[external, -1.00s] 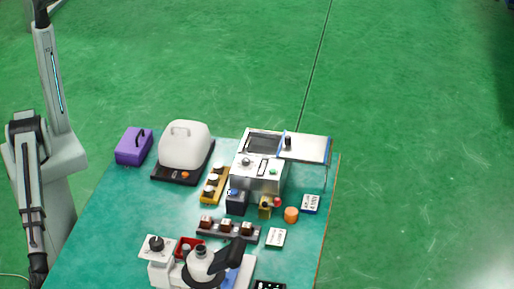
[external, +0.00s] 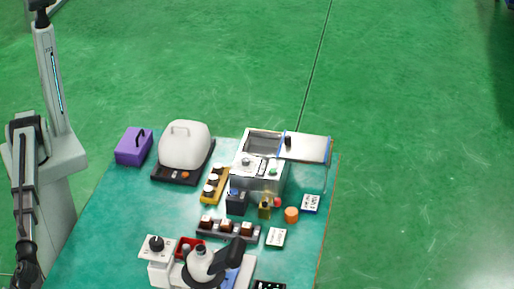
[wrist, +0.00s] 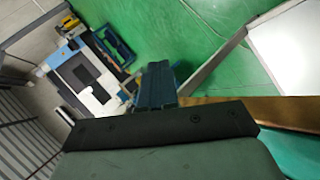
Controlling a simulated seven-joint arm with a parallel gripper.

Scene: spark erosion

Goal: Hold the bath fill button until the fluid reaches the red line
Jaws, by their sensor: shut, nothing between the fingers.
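The bath machine (external: 262,181) is a grey box at the back right of the table in the external view. Its open tank (external: 262,145) is dark grey inside; I cannot make out a fluid level or a red line. My gripper (wrist: 155,85) is shut and empty in the wrist view, away from the machine. In the external view my arm hangs at the far left and its end is not clearly shown.
A purple case (external: 133,147), a white domed cover (external: 184,145), a yellow rack (external: 214,186) and a brown rack (external: 228,229) stand on the teal table (external: 95,235). A white microscope-like device (external: 200,264) is at the front. The table's left front is clear.

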